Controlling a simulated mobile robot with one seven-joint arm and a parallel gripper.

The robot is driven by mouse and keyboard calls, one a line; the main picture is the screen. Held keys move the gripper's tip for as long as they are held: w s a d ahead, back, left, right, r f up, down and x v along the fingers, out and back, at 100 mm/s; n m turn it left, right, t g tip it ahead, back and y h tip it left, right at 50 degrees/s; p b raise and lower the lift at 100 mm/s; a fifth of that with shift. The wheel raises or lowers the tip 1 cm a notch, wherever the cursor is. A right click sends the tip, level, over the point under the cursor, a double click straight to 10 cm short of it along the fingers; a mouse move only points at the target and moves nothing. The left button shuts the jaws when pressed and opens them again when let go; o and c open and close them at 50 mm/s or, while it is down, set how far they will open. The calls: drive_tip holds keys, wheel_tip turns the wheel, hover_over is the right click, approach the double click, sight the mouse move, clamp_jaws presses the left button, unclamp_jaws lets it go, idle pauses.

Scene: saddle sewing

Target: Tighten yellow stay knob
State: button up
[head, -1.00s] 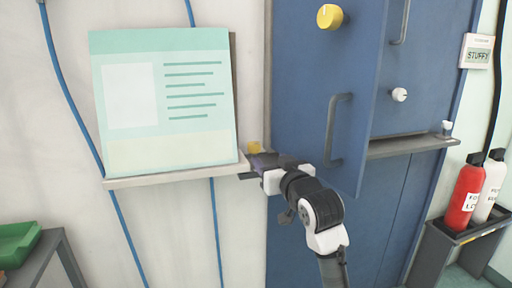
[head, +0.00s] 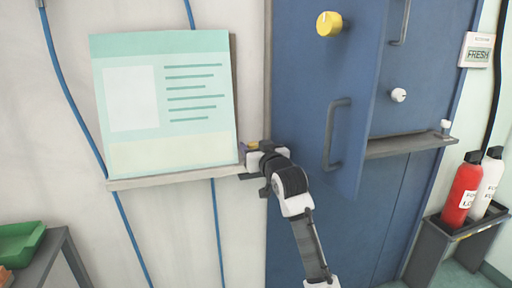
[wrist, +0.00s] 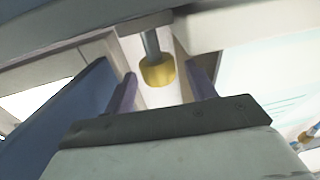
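A small yellow knob (wrist: 158,71) on a grey stem shows in the wrist view, between the two purple fingers of my gripper (wrist: 161,78). There are gaps between the knob and both fingers, so my gripper is open. In the head view my gripper (head: 249,160) is at the right end of the ledge below the poster, and only a sliver of yellow shows there; the rest is hidden. A larger yellow knob (head: 328,23) is high on the blue door, apart from my gripper. No label shows which knob is the stay knob.
The poster board (head: 165,100) stands on a narrow ledge (head: 170,178) left of my gripper. The open blue door (head: 350,75) with a grey handle (head: 333,135) is to the right. Fire extinguishers (head: 463,190) stand far right. A wall display (head: 478,53) reads FRESH.

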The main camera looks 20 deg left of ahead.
drive_tip(key=c, duration=0.9)
drive_tip(key=shift+s+a+m+t+h+p, duration=0.15)
drive_tip(key=shift+m+t+h+p, duration=0.15)
drive_tip(key=shift+m+t+h, duration=0.3)
drive_tip(key=shift+a+m+t+h+p, duration=0.1)
drive_tip(key=shift+m+t+h+p, duration=0.2)
drive_tip(key=shift+m+h, duration=0.35)
drive_tip(key=shift+m+t+h, duration=0.7)
drive_tip(key=shift+m+h, duration=0.35)
drive_tip(key=shift+h, duration=0.9)
drive_tip(key=o, duration=1)
drive_tip(key=shift+s, duration=0.15)
